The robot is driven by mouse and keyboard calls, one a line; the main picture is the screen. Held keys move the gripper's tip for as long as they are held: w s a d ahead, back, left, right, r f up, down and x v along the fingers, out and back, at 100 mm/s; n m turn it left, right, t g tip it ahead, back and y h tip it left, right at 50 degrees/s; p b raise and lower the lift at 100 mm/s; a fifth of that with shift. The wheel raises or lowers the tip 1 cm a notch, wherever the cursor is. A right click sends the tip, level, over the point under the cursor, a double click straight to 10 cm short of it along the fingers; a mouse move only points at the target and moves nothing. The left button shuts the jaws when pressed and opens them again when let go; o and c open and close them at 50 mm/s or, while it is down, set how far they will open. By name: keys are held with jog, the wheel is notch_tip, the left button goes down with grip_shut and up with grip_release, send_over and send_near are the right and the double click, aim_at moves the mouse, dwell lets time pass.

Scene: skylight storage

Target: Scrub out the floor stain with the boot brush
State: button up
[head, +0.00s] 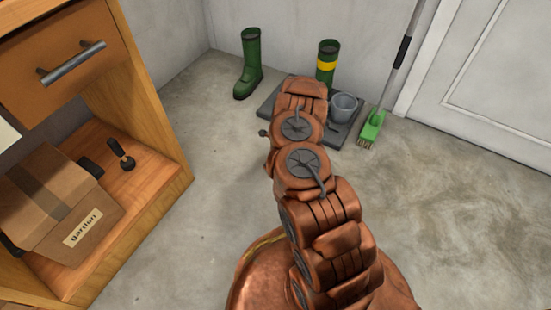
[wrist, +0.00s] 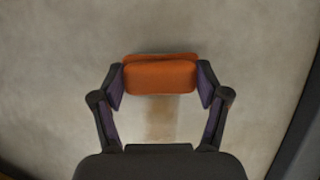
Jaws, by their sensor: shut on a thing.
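My gripper (wrist: 160,80) is shut on an orange block-shaped thing, which looks like the boot brush (wrist: 160,76), in the wrist view. Its fingers press on the left and right ends. The brush's underside is hidden, so I cannot tell if it touches the floor. A faint brownish patch (wrist: 160,122), perhaps the floor stain, shows on the grey floor between the fingers, just below the brush in the picture. In the head view my arm hides the gripper, the brush and any stain near them.
A green broom (head: 372,127) stands right. A wooden cabinet (head: 160,150) is at left. Right floor is clear.

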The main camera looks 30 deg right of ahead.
jog(key=shift+w+a, duration=0.4)
jog(key=shift+w, duration=0.15)
jog(key=shift+s+d, duration=0.8)
jog(key=shift+s, duration=0.35)
jog(key=shift+s+d, duration=0.15)
jog(key=shift+s, duration=0.2)
jog(key=shift+s+d+b, duration=0.1)
jog(key=shift+b, duration=0.2)
jog(key=shift+s+d, duration=0.45)
jog(key=shift+s, duration=0.3)
jog(key=shift+s+d, duration=0.45)
jog(key=shift+s, duration=0.3)
